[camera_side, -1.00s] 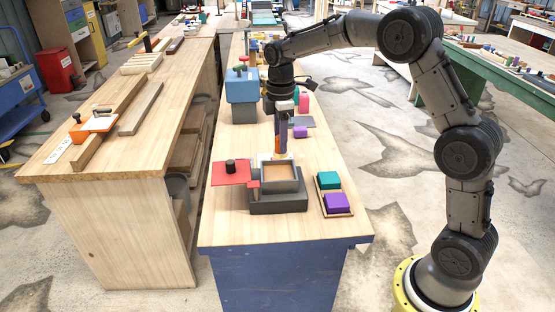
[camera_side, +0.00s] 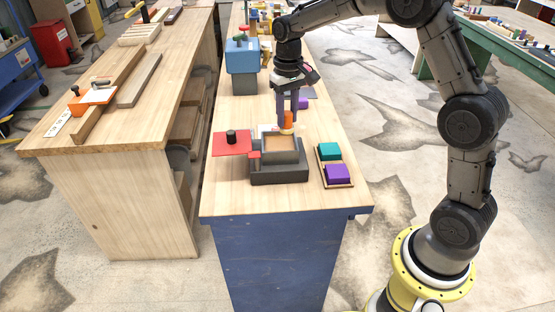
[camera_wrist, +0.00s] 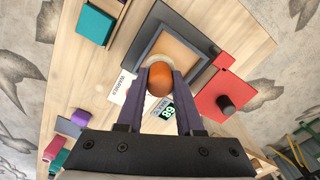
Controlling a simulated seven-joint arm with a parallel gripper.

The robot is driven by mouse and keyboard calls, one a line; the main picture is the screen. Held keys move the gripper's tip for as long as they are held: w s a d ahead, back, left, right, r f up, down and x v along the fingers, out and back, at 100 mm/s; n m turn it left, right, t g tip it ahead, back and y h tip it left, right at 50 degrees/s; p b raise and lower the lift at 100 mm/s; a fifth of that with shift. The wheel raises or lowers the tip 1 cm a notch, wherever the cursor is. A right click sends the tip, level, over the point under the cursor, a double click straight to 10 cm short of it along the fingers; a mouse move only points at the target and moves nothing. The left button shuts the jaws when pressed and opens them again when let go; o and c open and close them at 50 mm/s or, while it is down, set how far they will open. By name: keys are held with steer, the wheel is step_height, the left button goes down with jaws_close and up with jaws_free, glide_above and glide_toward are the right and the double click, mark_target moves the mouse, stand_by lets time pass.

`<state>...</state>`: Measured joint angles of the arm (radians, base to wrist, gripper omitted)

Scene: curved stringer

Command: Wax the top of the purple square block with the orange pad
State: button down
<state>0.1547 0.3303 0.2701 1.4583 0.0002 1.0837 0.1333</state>
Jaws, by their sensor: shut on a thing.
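The purple square block (camera_side: 337,173) lies on a small wooden tray (camera_side: 322,156) at the right of the bench, in front of a teal block (camera_side: 330,151). The teal block also shows at the upper left of the wrist view (camera_wrist: 95,24). My gripper (camera_side: 287,116) is shut on the orange pad (camera_side: 287,121), a rounded orange piece with a pale underside. In the wrist view the pad (camera_wrist: 160,80) sits between both fingertips. It hangs near the back edge of the grey box with a tan-filled well (camera_side: 281,143). The purple square block is outside the wrist view.
A red lid with a black knob (camera_side: 231,141) lies left of the grey box. A small display reading 68 (camera_wrist: 167,112) and a label (camera_wrist: 122,86) are beside the box. A blue box (camera_side: 242,57) stands farther back. The bench front is clear.

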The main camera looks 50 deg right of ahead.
steer(key=s+d+f, duration=0.2)
steer(key=s+d, duration=0.1)
steer(key=s, duration=1.4)
steer(key=shift+n, duration=0.3)
steer(key=shift+w+f, duration=0.15)
steer(key=shift+f, duration=3.2)
steer(key=shift+w+d+f, duration=0.25)
steer(key=shift+w+f, duration=0.05)
steer(key=shift+f, duration=0.3)
steer(key=shift+w+d+f, duration=0.1)
steer(key=shift+w+d, duration=2.05)
steer(key=shift+s+a, duration=2.35)
steer(key=shift+a, duration=0.2)
steer(key=shift+w+d, duration=2.45)
steer(key=shift+s+a, duration=2.3)
steer(key=shift+a, duration=0.05)
steer(key=shift+s+a, duration=0.1)
steer(key=shift+s, duration=0.05)
step_height(320, 180, up, 2)
steer(key=shift+r, duration=0.1)
step_height(320, 180, up, 6)
